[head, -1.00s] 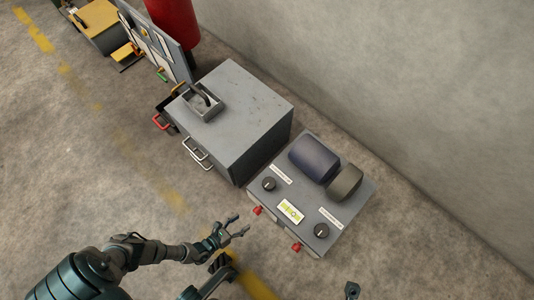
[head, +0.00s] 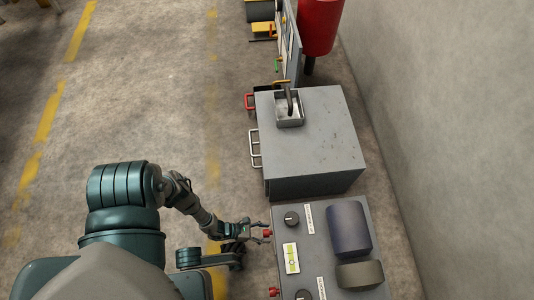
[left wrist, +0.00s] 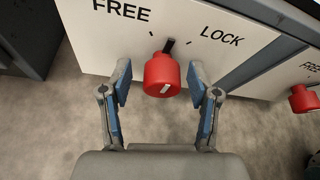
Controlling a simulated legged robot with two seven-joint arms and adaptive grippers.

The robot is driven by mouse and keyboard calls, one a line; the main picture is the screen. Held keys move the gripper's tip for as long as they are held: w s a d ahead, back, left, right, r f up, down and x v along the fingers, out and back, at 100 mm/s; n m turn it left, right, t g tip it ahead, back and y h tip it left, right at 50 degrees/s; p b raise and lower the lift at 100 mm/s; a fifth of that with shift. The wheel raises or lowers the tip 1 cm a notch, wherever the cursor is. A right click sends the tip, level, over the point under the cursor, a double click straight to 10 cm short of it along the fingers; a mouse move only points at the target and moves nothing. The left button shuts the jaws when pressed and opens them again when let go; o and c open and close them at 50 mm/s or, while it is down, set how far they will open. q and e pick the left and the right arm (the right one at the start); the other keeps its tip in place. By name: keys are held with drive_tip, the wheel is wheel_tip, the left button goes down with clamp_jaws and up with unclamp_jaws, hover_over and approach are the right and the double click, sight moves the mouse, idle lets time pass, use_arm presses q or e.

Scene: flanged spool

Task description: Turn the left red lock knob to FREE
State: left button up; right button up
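The left red lock knob (left wrist: 162,76) is in the middle of the left wrist view, on a white plate (left wrist: 240,46) with FREE printed to the left and LOCK to the right. A white line on its face leans slightly right; a dark mark shows just above it. My left gripper (left wrist: 161,82) is open, one finger on each side of the knob, with gaps on both sides. In the head view my left gripper (head: 262,232) is at this knob (head: 267,233), on the front of the grey console (head: 285,262). My right gripper is not in view.
A second red knob (left wrist: 304,98) is to the right in the left wrist view. The console carries black dials (head: 291,218), a blue roll (head: 348,228) and a dark roll (head: 359,273). A grey cabinet (head: 325,140) with handles stands beyond it.

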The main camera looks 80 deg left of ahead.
use_arm(q)
drive_tip(key=shift+d, duration=0.1)
drive_tip(key=c, duration=1.2)
drive_tip(key=shift+o, duration=0.2)
drive_tip(key=shift+n+h, duration=0.4)
drive_tip(key=shift+n, duration=0.1)
drive_tip(key=shift+a+f+n+t+h, duration=0.15)
drive_tip(key=shift+n+h, duration=0.45)
drive_tip(key=shift+n, duration=0.4)
drive_tip(key=shift+a+r+n+t+h, duration=0.15)
drive_tip(key=shift+n+h, duration=0.45)
drive_tip(key=shift+n, duration=0.4)
drive_tip(key=shift+f, duration=0.1)
drive_tip(key=o, duration=1)
drive_tip(key=shift+o, duration=0.8)
